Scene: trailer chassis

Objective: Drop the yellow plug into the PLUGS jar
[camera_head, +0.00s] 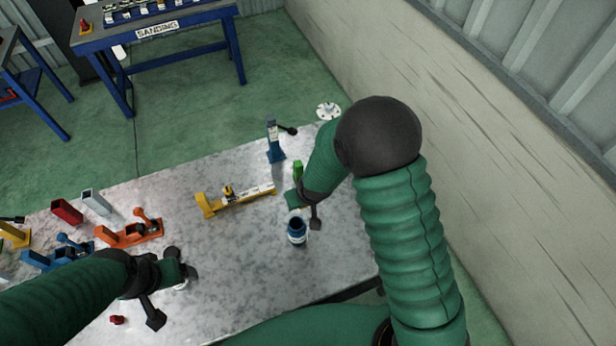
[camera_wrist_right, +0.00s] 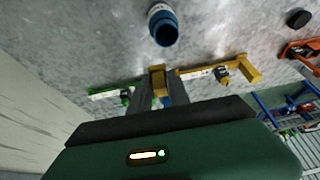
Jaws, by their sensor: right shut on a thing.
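The yellow plug (camera_wrist_right: 157,78) shows in the right wrist view between the two fingers of my right gripper (camera_wrist_right: 158,98), which is shut on it. In the head view my right gripper (camera_head: 298,202) is above the table, just behind the blue jar, and the plug is hard to make out there. The blue jar (camera_head: 297,234) stands upright with a dark open top and a white label too small to read. It also shows in the right wrist view (camera_wrist_right: 164,30), apart from the plug. My left gripper (camera_head: 182,270) is low over the table at left; its fingers are unclear.
A yellow fixture (camera_head: 238,199) lies left of the jar. A blue stand (camera_head: 275,142) and a green part (camera_head: 297,170) are behind it. Orange (camera_head: 130,234) and blue (camera_head: 55,258) fixtures crowd the left. The metal table (camera_head: 255,270) is clear left of the jar.

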